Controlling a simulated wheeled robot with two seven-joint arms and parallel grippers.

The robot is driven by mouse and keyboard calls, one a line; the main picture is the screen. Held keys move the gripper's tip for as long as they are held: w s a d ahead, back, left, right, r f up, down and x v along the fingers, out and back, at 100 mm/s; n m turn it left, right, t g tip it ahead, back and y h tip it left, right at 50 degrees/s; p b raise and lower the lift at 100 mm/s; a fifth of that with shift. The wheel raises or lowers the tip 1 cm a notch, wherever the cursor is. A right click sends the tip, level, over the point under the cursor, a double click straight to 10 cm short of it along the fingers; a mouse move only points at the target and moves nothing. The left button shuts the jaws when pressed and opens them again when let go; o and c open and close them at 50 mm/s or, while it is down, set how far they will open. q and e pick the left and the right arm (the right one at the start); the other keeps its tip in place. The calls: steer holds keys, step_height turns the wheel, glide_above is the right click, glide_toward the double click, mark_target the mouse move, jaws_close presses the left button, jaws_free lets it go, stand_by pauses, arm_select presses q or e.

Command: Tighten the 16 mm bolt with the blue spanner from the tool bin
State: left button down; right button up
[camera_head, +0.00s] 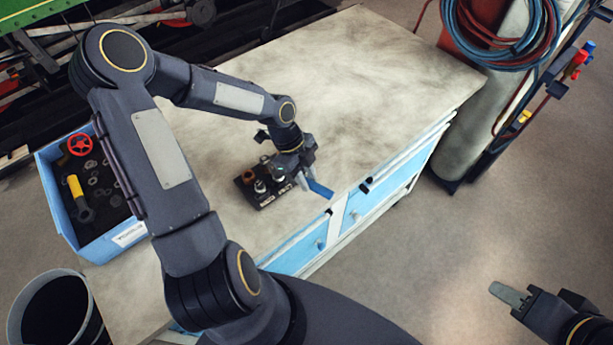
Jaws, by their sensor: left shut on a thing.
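My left gripper (304,178) reaches down over the workbench and is shut on the blue spanner (321,189). The spanner's blue end sticks out to the right of the fingers, towards the bench's front edge; its other end is hidden by the gripper. A dark block with bolts (264,196) lies on the bench just left of the gripper. Its labels are too small to read, so I cannot tell which bolt is 16 mm. The blue tool bin (62,212) stands at the left. My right gripper (512,301) is away from the bench at the lower right; its opening is unclear.
The bin holds a red handwheel (80,145), a yellow-handled tool (76,188) and small rings. The workbench (380,75) is bare behind the block. A dark bucket (55,312) stands at lower left. Gas cylinders with hoses (490,50) stand beyond the bench's right end.

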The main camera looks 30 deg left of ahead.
arm_select(q)
steer(key=shift+r, duration=0.15)
steer(key=shift+r, duration=1.4)
steer(key=shift+f, duration=0.15)
steer(key=shift+f+b, duration=1.25)
steer(key=shift+f, duration=0.25)
steer(key=shift+f+b, duration=0.8)
steer(key=shift+f, duration=0.4)
